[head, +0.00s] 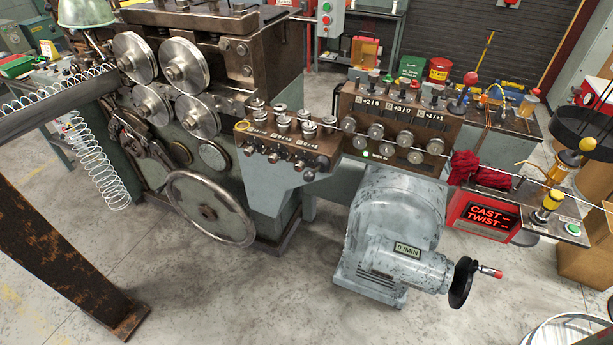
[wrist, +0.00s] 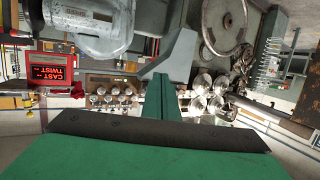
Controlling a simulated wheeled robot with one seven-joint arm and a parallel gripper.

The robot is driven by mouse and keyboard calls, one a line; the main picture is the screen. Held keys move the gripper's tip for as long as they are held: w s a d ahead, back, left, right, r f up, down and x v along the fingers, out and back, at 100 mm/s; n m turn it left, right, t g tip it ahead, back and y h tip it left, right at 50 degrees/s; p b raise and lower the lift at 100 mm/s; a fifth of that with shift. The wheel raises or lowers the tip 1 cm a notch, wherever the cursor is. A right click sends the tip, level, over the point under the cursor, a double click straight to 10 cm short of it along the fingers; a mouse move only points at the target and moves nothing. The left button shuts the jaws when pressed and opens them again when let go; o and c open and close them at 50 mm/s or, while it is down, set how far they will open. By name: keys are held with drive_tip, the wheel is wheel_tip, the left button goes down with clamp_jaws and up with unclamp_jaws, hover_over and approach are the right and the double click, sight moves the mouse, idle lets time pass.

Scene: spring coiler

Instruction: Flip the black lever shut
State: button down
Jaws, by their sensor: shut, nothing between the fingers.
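A dark lever (head: 461,97) with a red knob stands up at the right end of the brown roller block (head: 345,101) in the head view. It is the likeliest black lever, but its colour is hard to judge at this size. My gripper (wrist: 165,80) shows in the wrist view, with green fingers shut together and nothing between them. It is apart from the machine, and the roller block (wrist: 104,82) appears upside down beyond it to the left. I cannot make out the lever clearly there. No gripper shows in the head view.
A grey cast housing (head: 395,235) with a hand crank (head: 463,282) stands below the roller block. A handwheel (head: 211,208) and large steel rollers (head: 184,66) are on the left. A red display (head: 487,216), red cloth (head: 482,170) and yellow-knobbed posts (head: 552,200) are right. The front floor is partly clear.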

drive_tip(key=w+a+r+n, duration=0.1)
drive_tip(key=w+r, duration=0.1)
drive_tip(key=w, duration=1.2)
drive_tip(key=w+a+r+n, duration=0.1)
drive_tip(key=w+r+n, duration=0.1)
drive_tip(key=w, duration=1.1)
drive_tip(key=w+r+m+h, duration=0.1)
drive_tip(key=w+r, duration=0.3)
drive_tip(key=r, duration=0.3)
drive_tip(key=w+a+r+m+h, duration=0.1)
drive_tip(key=w+r, duration=0.3)
drive_tip(key=r, duration=0.4)
drive_tip(key=w+r+m+g+h, duration=0.1)
drive_tip(key=w+r+m+h, duration=0.2)
drive_tip(key=r, duration=0.5)
drive_tip(key=shift+w+a, duration=0.25)
drive_tip(key=shift+w, duration=0.55)
drive_tip(key=shift+r, duration=0.1)
